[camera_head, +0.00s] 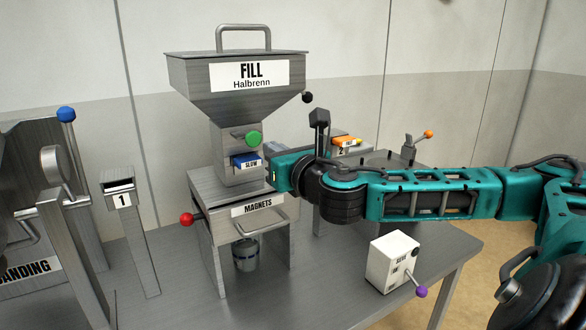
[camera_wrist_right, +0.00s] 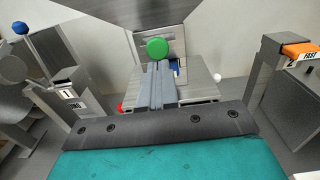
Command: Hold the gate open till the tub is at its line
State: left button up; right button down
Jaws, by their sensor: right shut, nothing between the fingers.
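The fill hopper (camera_head: 240,78) stands over a box marked MAGNETS (camera_head: 238,195). A green knob (camera_head: 254,138) sits on its neck, with a blue SLOW block (camera_head: 245,161) below it. A metal tub (camera_head: 246,256) stands under the box, behind a handle; its fill level cannot be seen. My right gripper (camera_head: 270,172) is just right of the neck. In the right wrist view its shut, empty fingers (camera_wrist_right: 155,83) point toward the neck, just below the green knob (camera_wrist_right: 157,47). I cannot tell whether they touch it. My left gripper is out of view.
A post marked 1 (camera_head: 130,225) stands left, beside a grey machine with a blue-knobbed lever (camera_head: 66,114). An orange block (camera_head: 346,141) is behind my right arm. A white box with a purple-knobbed lever (camera_head: 393,262) is at the front right of the table.

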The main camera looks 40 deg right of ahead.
jog(key=p+v, duration=0.1)
jog(key=v, duration=0.5)
dwell(1.3)
dwell(0.4)
